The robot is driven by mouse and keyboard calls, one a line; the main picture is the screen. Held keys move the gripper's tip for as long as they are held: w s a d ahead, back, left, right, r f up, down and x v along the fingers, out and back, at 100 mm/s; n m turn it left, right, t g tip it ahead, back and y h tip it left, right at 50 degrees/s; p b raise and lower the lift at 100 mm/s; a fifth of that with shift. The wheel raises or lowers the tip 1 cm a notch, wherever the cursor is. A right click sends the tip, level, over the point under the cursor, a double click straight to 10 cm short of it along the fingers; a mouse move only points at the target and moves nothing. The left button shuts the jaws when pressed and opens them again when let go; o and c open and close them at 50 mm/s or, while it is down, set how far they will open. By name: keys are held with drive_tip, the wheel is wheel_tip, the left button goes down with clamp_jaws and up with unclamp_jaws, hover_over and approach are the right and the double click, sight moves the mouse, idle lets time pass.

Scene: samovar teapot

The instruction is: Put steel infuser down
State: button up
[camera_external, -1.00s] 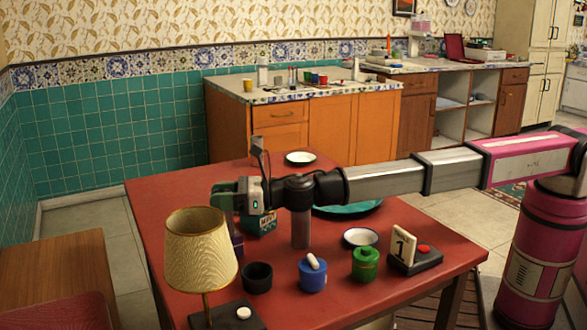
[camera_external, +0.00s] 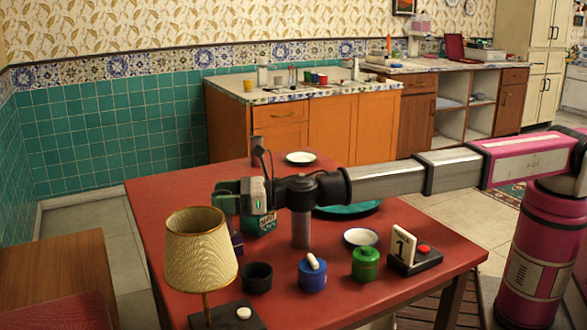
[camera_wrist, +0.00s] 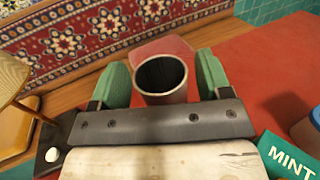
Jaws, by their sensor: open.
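A hollow steel cylinder (camera_wrist: 160,78), which looks like the steel infuser, stands between my fingers in the wrist view. Its open, dark end faces the camera. My gripper (camera_wrist: 162,82) is open. Its two green fingers are on either side of the cylinder, with narrow gaps visible. In the external view my gripper (camera_external: 232,198) is above the left part of the red table (camera_external: 185,255), behind the lamp. I cannot make out the infuser there, and the wrist view does not show clearly what its lower end touches.
A lamp (camera_external: 201,250) stands close in front of my gripper. A green mint tin (camera_external: 262,224) is just behind and right. A black cup (camera_external: 257,278), blue canister (camera_external: 312,277) and green canister (camera_external: 365,264) line the front.

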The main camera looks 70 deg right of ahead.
drive_tip(key=v, duration=1.1)
drive_tip(key=shift+s, duration=0.2)
drive_tip(key=shift+d, duration=0.1)
